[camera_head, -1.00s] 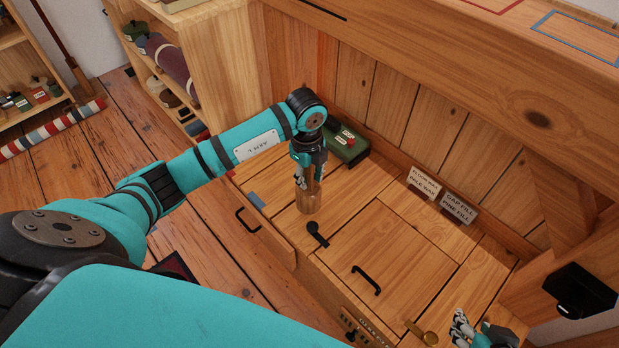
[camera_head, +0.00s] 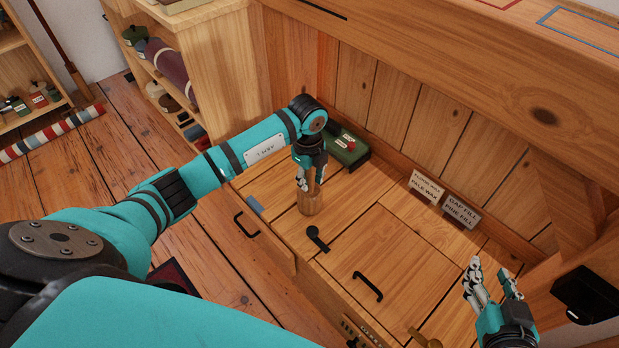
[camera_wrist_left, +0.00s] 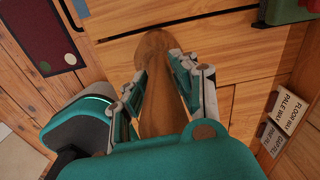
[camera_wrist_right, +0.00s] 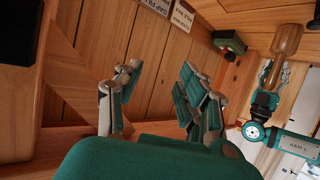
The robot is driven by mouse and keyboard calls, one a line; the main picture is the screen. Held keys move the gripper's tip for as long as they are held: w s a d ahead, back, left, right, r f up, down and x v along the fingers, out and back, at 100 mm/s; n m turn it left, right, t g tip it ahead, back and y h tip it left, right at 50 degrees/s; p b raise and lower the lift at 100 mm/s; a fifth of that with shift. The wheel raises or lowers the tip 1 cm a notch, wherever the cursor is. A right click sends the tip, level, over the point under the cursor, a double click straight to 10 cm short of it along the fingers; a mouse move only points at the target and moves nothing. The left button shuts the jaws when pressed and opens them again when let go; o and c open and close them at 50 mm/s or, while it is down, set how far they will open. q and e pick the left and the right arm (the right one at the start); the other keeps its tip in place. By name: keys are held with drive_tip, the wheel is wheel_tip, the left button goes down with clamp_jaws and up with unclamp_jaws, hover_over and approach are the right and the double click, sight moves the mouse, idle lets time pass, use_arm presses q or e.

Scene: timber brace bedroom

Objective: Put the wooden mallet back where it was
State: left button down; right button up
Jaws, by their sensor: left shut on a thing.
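The wooden mallet (camera_head: 311,203) is upright, head down, over the back left of the wooden chest top (camera_head: 345,205). My left gripper (camera_wrist_left: 155,85) is shut on its handle; the mallet also shows in the right wrist view (camera_wrist_right: 287,40). I cannot tell whether the head touches the wood. My right gripper (camera_head: 497,280) is open and empty above the right part of the chest; its parted fingers show in the right wrist view (camera_wrist_right: 160,85).
A green box (camera_head: 346,150) stands behind the mallet. Black handles (camera_head: 367,286) (camera_head: 245,225) and a black latch (camera_head: 317,238) sit on the chest. A blue patch (camera_head: 254,204) marks its left edge. Label cards (camera_head: 425,188) (camera_head: 460,213) lean at the back. A shelf unit (camera_head: 225,65) stands left.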

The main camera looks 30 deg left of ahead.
use_arm(q)
drive_tip(key=c, duration=1.5)
unclamp_jaws()
drive_tip(key=shift+f, duration=0.1)
drive_tip(key=o, duration=0.5)
